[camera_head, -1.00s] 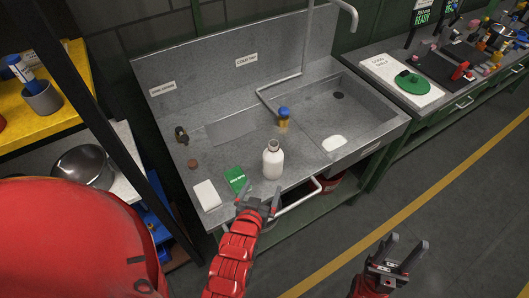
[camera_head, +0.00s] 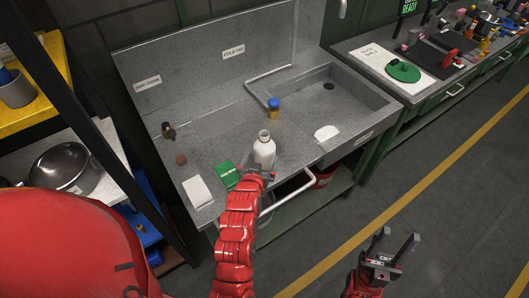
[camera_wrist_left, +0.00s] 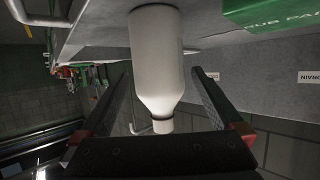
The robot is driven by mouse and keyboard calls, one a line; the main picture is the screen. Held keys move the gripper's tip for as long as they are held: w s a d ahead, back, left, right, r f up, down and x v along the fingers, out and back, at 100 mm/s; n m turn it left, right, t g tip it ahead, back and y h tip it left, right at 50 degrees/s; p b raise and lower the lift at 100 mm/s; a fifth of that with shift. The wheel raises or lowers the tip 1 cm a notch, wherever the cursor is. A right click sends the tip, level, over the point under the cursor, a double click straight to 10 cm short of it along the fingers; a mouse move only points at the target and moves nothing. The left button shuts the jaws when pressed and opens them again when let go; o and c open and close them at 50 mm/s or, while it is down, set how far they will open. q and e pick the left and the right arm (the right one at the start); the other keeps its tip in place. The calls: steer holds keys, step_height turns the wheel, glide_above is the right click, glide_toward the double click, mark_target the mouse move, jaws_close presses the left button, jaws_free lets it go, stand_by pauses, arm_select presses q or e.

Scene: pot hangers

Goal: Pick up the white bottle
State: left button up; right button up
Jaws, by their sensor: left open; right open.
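The white bottle (camera_head: 264,150) stands upright on the grey sink counter, near its front edge. It also shows large in the left wrist view (camera_wrist_left: 157,60), with its neck toward the gripper's palm. My left gripper (camera_head: 259,172) is at the bottle from the front. In the left wrist view the fingers of my left gripper (camera_wrist_left: 158,95) are spread on either side of the bottle, with gaps visible at both sides. The gripper hides the bottle's lower part in the head view. My right gripper (camera_head: 393,248) is open and empty, over the floor at the right.
A green pad (camera_head: 226,175) and a white block (camera_head: 197,191) lie left of the bottle. The sink basin (camera_head: 335,95) is to the right. A rail (camera_head: 290,195) runs along the counter front.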

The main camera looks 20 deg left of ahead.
mark_target(262, 157)
arm_select(q)
steer(key=shift+w+p, duration=0.35)
steer(key=shift+w, duration=0.05)
steer(key=p+x, duration=0.1)
steer(key=x, duration=0.2)
steer(key=shift+d+p, duration=0.1)
steer(key=shift+p, duration=0.3)
steer(key=shift+w+f, duration=0.35)
steer(key=shift+w, duration=0.15)
steer(key=c, duration=1.2)
steer(key=shift+r, duration=0.15)
